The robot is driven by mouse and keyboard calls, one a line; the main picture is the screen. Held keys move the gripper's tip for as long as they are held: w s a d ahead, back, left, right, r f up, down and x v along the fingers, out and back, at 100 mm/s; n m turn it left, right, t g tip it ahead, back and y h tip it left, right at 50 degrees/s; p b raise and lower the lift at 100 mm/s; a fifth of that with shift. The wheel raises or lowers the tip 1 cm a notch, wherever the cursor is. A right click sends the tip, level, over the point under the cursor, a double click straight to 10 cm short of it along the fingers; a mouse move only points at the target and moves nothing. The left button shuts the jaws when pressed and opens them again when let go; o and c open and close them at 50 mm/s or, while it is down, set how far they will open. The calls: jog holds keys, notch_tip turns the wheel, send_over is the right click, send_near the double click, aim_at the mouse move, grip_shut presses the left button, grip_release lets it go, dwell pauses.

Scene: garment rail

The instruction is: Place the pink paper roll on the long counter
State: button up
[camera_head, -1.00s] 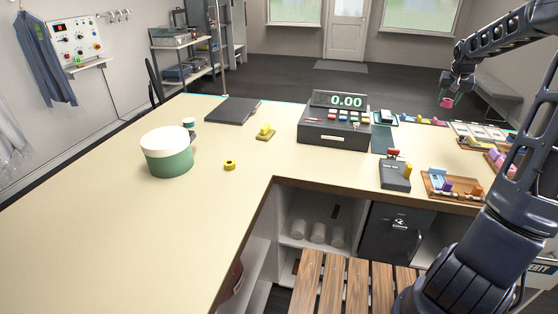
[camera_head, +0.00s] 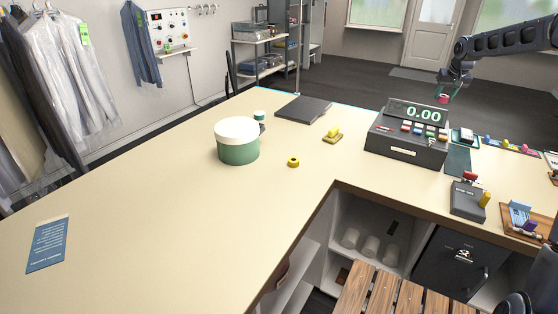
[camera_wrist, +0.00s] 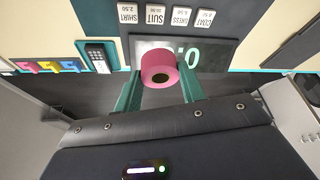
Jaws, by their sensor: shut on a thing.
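The pink paper roll (camera_wrist: 160,68) is held between the two green fingers of my gripper (camera_wrist: 160,88) in the wrist view, its hollow core showing. In the head view my gripper (camera_head: 446,92) is at the upper right, raised beyond the cash register, with the small pink roll (camera_head: 443,99) at its tip. The long counter (camera_head: 150,205) is the pale L-shaped top that runs from the lower left to the back and right. The roll is apart from the counter.
A cash register (camera_head: 408,133), a green tub with a white lid (camera_head: 238,142), a yellow roll (camera_head: 293,162), a dark flat pad (camera_head: 303,109) and a blue leaflet (camera_head: 48,244) lie on the counter. A card terminal (camera_head: 469,198) stands at the right. The left stretch is largely clear.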

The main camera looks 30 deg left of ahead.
jog(key=s+a+f+n+y, duration=0.1)
jog(key=s+a+n, duration=0.15)
jog(key=a, duration=1.15)
jog(key=s+a+n, duration=0.2)
jog(key=s+a, duration=0.1)
jog(key=a, duration=1)
jog(key=s+a+f+n+g, duration=0.1)
jog(key=s+a, duration=0.4)
jog(key=a, duration=0.3)
jog(key=s+a+n+y, duration=0.1)
jog(key=s+a, duration=0.4)
jog(key=a, duration=0.4)
jog(key=s+a+f+n+g, duration=0.1)
jog(key=s+a, duration=0.4)
jog(key=a, duration=0.3)
notch_tip(320, 180, down, 20)
jog(key=shift+s+f, duration=0.15)
jog(key=shift+f, duration=0.15)
jog(key=o, duration=1)
jog(key=shift+c, duration=0.2)
jog(key=v, duration=1.2)
jog(key=shift+d, duration=0.15)
